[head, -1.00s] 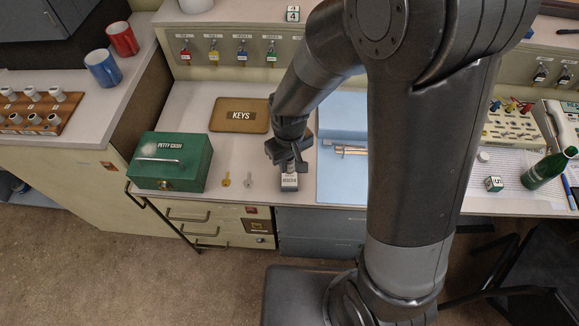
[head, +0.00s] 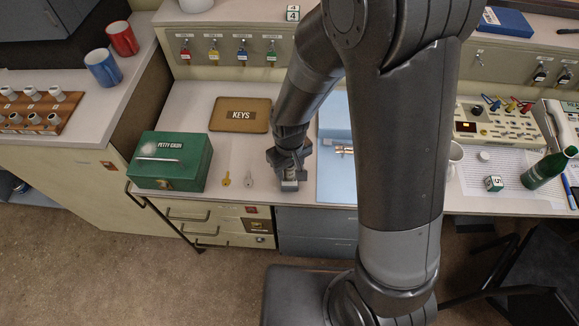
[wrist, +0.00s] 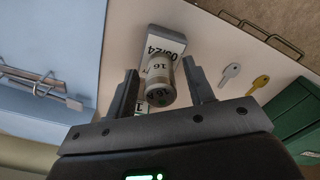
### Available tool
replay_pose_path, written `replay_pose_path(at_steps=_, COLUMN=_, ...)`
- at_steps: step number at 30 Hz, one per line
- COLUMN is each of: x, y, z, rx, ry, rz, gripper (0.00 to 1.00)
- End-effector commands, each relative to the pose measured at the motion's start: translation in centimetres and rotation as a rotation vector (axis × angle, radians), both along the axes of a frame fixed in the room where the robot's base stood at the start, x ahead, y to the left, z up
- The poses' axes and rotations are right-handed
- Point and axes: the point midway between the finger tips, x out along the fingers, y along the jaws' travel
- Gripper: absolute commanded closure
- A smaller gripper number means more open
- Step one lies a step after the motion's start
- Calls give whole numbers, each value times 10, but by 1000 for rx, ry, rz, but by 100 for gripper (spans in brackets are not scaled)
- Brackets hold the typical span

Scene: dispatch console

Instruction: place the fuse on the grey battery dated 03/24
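The grey battery (wrist: 164,40) with a label reading 03/24 stands on the counter near its front edge. In the head view the battery (head: 289,186) is mostly covered by my gripper (head: 288,173). The fuse (wrist: 160,82), a pale cylinder marked 16 with a green dot on its near end, sits between the fingers of my gripper (wrist: 161,88) in the wrist view. A narrow gap shows on each side of it, so the gripper looks open around it. The fuse overlaps the battery in view; whether it touches the battery is hidden. The head view does not show the fuse clearly.
Two keys (head: 226,178) and the green petty cash box (head: 171,161) lie to the left. A KEYS tray (head: 241,126) is behind. A blue folder (head: 333,185) with metal clips lies close on the right.

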Motion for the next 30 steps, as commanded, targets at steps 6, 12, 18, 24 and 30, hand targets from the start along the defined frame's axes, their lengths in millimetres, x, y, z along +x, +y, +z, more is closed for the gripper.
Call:
replay_pose_path(at_steps=6, x=0, y=0, z=1, rx=1, ry=-1, rz=0, gripper=52)
replay_pose_path(at_steps=12, x=1, y=0, z=18, rx=2, ry=-3, rz=-1, gripper=52)
replay_pose_path(at_steps=18, x=1, y=0, z=54, rx=2, ry=-5, rz=-1, gripper=52)
replay_pose_path(at_steps=24, x=1, y=0, z=91, rx=3, ry=-5, rz=-1, gripper=52)
replay_pose_path(at_steps=30, x=1, y=0, z=116, rx=1, ry=-2, rz=0, gripper=52)
